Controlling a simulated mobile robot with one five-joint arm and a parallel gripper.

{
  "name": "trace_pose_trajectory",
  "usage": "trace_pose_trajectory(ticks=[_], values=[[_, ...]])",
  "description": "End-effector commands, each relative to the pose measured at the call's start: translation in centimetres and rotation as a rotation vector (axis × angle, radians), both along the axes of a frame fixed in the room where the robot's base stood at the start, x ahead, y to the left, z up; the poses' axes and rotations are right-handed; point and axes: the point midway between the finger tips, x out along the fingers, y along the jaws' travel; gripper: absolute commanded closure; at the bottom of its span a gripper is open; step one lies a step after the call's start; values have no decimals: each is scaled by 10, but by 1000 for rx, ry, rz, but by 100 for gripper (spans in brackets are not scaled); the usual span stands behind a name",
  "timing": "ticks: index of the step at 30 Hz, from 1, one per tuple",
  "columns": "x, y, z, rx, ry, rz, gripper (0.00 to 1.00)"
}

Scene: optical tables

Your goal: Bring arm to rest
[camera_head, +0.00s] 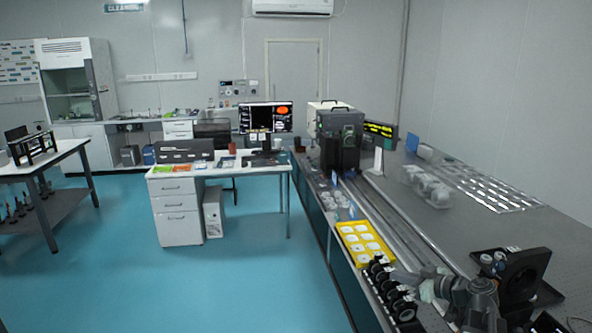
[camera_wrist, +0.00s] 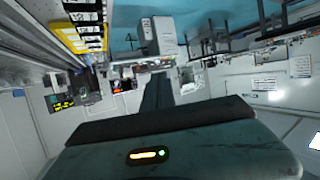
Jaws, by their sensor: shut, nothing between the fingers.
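My gripper (camera_wrist: 157,82) shows in the wrist view as a narrow dark shape rising from a broad dark-grey body with an orange light and a green light. Its fingers are together with nothing between them. The wrist view is upside down, with the teal floor at the top.
A long grey optical table (camera_head: 480,220) runs along the right, bearing a yellow tray (camera_head: 364,243), black mounts (camera_head: 393,291) and a dark instrument (camera_head: 340,140). The tray also shows in the wrist view (camera_wrist: 66,27). A white desk (camera_head: 215,168) stands ahead. The teal floor (camera_head: 235,285) is clear.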

Motion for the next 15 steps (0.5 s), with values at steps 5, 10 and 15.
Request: trace_pose_trajectory(ticks=[5, 10, 15], values=[[5, 150, -43, -93, 186, 228, 100], [-25, 245, -87, -193, 440, 323, 100], [-70, 286, -128, -333, 741, 242, 100]])
